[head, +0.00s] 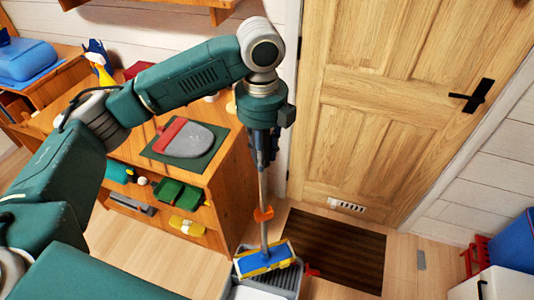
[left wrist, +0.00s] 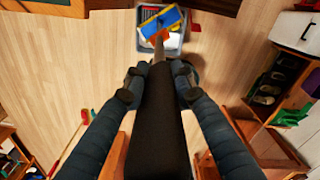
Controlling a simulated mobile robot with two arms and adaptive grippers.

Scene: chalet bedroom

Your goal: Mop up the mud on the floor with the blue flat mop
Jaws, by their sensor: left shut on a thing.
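The blue flat mop (head: 265,258) has a blue and yellow head, an orange collar and a long thin handle. My left gripper (head: 265,150) is shut on its handle, which hangs nearly upright. The left wrist view shows both fingers (left wrist: 157,85) around the dark grip. The mop head (left wrist: 160,21) is at the grey bucket (head: 233,292), over its opening; I cannot tell whether it touches. The bucket (left wrist: 141,45) also shows in the left wrist view. I cannot make out mud on the floor. My right gripper is out of view.
A dark brown mat (head: 335,250) lies before the closed wooden door (head: 400,100). A wooden shelf unit (head: 225,180) stands left of the mop, with a dustpan (head: 190,140) on top. A blue and white box (head: 510,245) is at the right. Bare floor (head: 150,250) lies left of the bucket.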

